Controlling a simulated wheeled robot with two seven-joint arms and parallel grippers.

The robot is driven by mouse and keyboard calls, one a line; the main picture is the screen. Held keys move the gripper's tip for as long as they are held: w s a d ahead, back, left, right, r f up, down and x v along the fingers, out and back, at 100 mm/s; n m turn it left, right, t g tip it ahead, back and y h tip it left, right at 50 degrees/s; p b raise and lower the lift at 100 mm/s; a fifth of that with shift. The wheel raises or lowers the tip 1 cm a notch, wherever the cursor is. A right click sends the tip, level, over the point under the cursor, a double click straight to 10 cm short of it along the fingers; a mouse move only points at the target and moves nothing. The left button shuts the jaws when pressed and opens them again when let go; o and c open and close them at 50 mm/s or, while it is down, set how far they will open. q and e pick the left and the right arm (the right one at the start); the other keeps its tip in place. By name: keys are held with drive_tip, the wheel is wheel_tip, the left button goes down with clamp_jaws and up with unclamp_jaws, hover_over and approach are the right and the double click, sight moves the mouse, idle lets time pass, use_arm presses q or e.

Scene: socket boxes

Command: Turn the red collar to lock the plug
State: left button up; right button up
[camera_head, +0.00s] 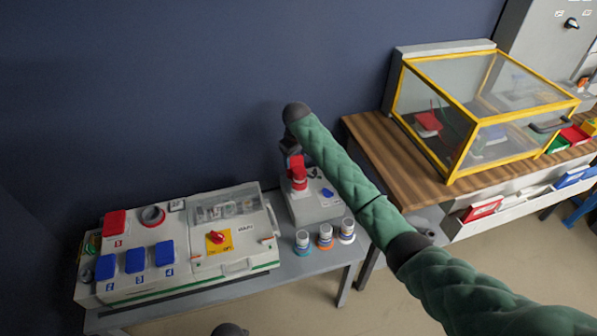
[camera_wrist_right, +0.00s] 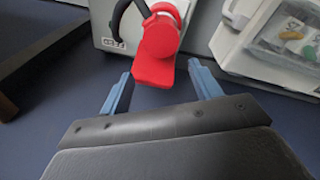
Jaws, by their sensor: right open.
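The red collar (camera_head: 297,172) sits on a grey socket box (camera_head: 318,209) on the low table, below my right gripper (camera_head: 291,149). In the right wrist view the red collar (camera_wrist_right: 160,38) has a round body and a flat red tab pointing toward me. A black cable (camera_wrist_right: 122,12) curves beside it. My right gripper (camera_wrist_right: 159,70) is open, its two blue fingers apart on either side of the tab. I cannot tell whether they touch it. The plug is mostly hidden by the collar and my arm.
A white socket panel (camera_head: 230,270) with red and blue covers stands left of the box. Several small jars (camera_head: 325,237) stand in front of the box. A yellow-framed clear case (camera_head: 455,150) sits on a wooden bench (camera_head: 385,160) at the right.

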sight(299, 177)
drive_tip(key=shift+s+d+f+g, duration=0.1)
drive_tip(key=shift+d+f+g, duration=0.15)
drive_tip(key=shift+f, duration=0.2)
drive_tip(key=shift+s+d+f+g, duration=0.1)
drive_tip(key=shift+f+g, duration=0.15)
drive_tip(key=shift+f, duration=0.15)
drive_tip(key=shift+s+f+n, duration=0.1)
drive_tip(key=shift+s+n, duration=0.1)
drive_tip(key=shift+n, duration=0.1)
drive_tip(key=shift+s+d+r+n+g, duration=0.2)
drive_tip(key=shift+s+r+n+g, duration=0.1)
drive_tip(key=shift+s, duration=0.2)
drive_tip(key=shift+f, duration=0.15)
use_arm(q)
wheel_tip(299, 177, down, 8)
drive_tip(key=s+p, duration=0.1)
drive_tip(key=shift+a+r+p, duration=0.25)
drive_tip(key=shift+a+p, duration=0.15)
drive_tip(key=shift+a, duration=0.05)
use_arm(e)
drive_tip(key=shift+f, duration=3.85)
drive_tip(key=c, duration=0.7)
use_arm(q)
drive_tip(key=shift+w+r, duration=0.1)
